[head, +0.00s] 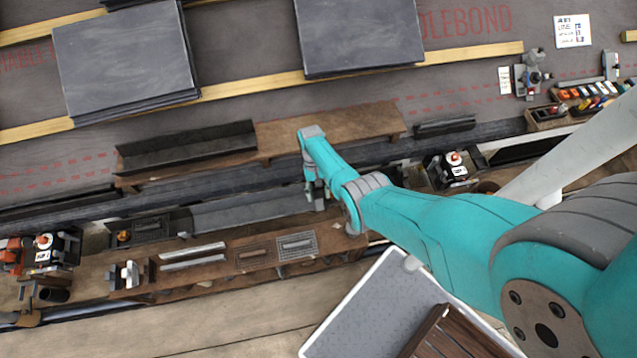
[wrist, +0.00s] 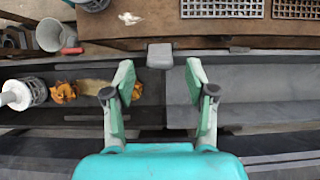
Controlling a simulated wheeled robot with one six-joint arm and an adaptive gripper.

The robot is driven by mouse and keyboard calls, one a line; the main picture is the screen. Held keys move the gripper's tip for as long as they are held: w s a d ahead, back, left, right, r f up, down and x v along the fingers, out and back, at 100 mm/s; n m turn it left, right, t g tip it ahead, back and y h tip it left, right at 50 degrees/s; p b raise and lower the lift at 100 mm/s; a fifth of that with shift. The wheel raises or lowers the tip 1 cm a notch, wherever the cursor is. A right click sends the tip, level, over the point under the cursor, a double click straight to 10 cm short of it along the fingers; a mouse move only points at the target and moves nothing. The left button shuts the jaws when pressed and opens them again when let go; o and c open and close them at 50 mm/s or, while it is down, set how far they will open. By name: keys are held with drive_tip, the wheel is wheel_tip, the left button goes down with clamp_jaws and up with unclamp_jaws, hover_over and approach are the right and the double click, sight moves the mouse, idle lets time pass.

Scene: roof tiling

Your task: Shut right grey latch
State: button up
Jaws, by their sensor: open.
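The right grey latch (wrist: 159,55) shows in the wrist view as a small grey block at the edge of the brown bench, with a dark narrow part below it. In the head view a small grey piece (head: 319,204) at the right end of the grey gutter length appears to be this latch. My gripper (wrist: 159,74) is open and empty. Its two green fingertips stand on either side of the latch, with gaps on both sides. In the head view my gripper (head: 318,190) hangs over the gutter, partly hidden by my arm.
A brown bench (head: 215,272) with metal grilles (head: 297,244) lies along the gutter (head: 245,212). In the wrist view a white cylinder (wrist: 14,95), orange scraps (wrist: 63,92) and a grey cup (wrist: 50,35) lie to the left. Slate stacks (head: 125,60) lie farther up the roof.

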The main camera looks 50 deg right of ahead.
drive_tip(key=v, duration=1)
drive_tip(key=shift+r, duration=0.3)
drive_tip(key=shift+d, duration=0.1)
drive_tip(key=s+a+f+t+h, duration=0.3)
drive_tip(key=s+a+f+t, duration=0.1)
drive_tip(key=f, duration=0.2)
drive_tip(key=s+a+r+t+h, duration=0.3)
drive_tip(key=s+r+t, duration=0.2)
drive_tip(key=r, duration=0.1)
drive_tip(key=x, duration=1.1)
drive_tip(key=shift+s+d+f, duration=0.1)
drive_tip(key=shift+s+d, duration=0.05)
drive_tip(key=shift+s, duration=0.25)
drive_tip(key=shift+c, duration=0.2)
clamp_jaws()
